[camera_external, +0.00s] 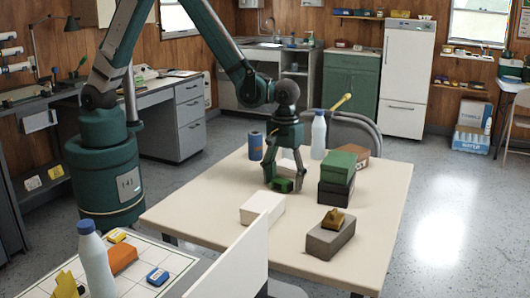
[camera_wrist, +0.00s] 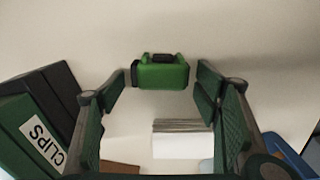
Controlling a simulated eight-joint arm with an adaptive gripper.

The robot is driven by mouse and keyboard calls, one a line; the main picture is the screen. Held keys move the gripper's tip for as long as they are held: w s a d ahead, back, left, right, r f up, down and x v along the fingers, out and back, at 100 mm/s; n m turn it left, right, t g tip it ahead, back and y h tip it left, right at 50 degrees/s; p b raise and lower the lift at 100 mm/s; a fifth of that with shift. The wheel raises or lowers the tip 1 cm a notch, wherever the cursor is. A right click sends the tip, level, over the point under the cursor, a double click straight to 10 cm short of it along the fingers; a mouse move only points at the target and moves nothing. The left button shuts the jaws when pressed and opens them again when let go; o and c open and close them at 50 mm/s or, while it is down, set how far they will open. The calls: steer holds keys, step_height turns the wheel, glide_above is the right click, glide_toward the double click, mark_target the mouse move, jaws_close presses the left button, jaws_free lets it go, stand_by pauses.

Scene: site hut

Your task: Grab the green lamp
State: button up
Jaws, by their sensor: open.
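The green lamp is a small boxy green body with a black handle and a dark end. In the wrist view the lamp (camera_wrist: 165,75) lies on the pale table, just beyond the fingertips and centred between them. In the external view the lamp (camera_external: 282,186) shows low at my fingertips, partly covered by them. My gripper (camera_external: 285,179) points down over the middle of the table, its fingers spread on either side of the lamp. In the wrist view my gripper (camera_wrist: 160,88) is open and empty, with a gap between each finger and the lamp.
A green box (camera_external: 338,166) sits on a black box (camera_external: 335,193) close right of my gripper. A blue can (camera_external: 255,146) and white bottle (camera_external: 318,135) stand behind it. A white box (camera_external: 262,207) and grey box (camera_external: 325,241) lie in front. The table's right side is clear.

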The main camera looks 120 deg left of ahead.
steer(key=shift+c, duration=0.5)
steer(key=c, duration=0.5)
steer(key=shift+r+p, duration=1.1)
steer(key=shift+r, duration=3.95)
